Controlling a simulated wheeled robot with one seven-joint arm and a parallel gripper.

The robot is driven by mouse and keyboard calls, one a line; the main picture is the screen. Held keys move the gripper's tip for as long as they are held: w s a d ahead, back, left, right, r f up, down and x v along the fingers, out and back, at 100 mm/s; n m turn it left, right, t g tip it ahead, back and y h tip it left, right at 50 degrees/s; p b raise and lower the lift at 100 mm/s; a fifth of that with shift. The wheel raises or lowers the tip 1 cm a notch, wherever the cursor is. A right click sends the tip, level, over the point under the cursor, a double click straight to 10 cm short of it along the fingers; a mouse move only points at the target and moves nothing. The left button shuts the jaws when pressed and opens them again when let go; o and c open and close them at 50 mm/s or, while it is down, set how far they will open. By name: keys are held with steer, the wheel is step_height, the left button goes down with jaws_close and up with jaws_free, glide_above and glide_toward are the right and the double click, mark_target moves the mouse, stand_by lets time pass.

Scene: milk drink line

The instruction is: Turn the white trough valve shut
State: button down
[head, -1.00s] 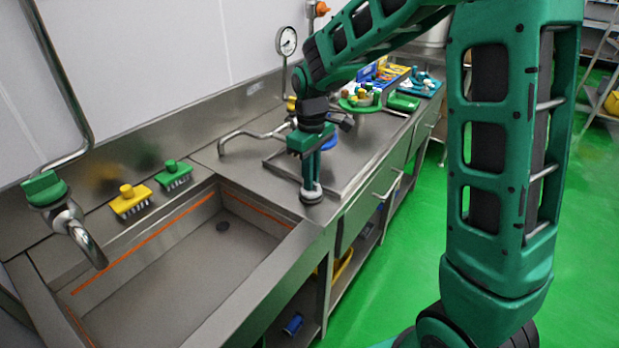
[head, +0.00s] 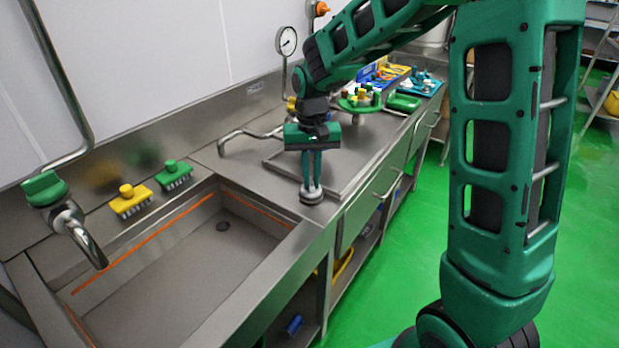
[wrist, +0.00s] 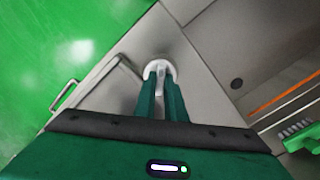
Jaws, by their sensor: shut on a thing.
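The white trough valve (head: 311,195) sits on the steel counter at the near corner, beside the sunken trough (head: 188,268). In the wrist view its round white top (wrist: 159,64) shows beyond my fingertips. My gripper (head: 311,182) points straight down onto the valve. Its two green fingers (wrist: 160,80) are close together, with a pale piece of the valve's handle between them. The fingers hide part of the handle, so I cannot read its exact angle.
A green-handled tap (head: 70,215) hangs over the trough. A yellow brush (head: 131,200) and a green brush (head: 173,175) lie on the ledge behind it. A bent steel pipe (head: 240,134) and a gauge (head: 286,41) stand behind my gripper.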

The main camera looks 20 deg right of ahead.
mark_target(311, 180)
steer(key=m, duration=0.4)
steer(key=shift+w, duration=0.1)
steer(key=shift+m, duration=1.9)
steer(key=shift+r, duration=0.1)
steer(key=c, duration=1.8)
jaws_free()
step_height(311, 180, up, 11)
steer(key=shift+f, duration=0.2)
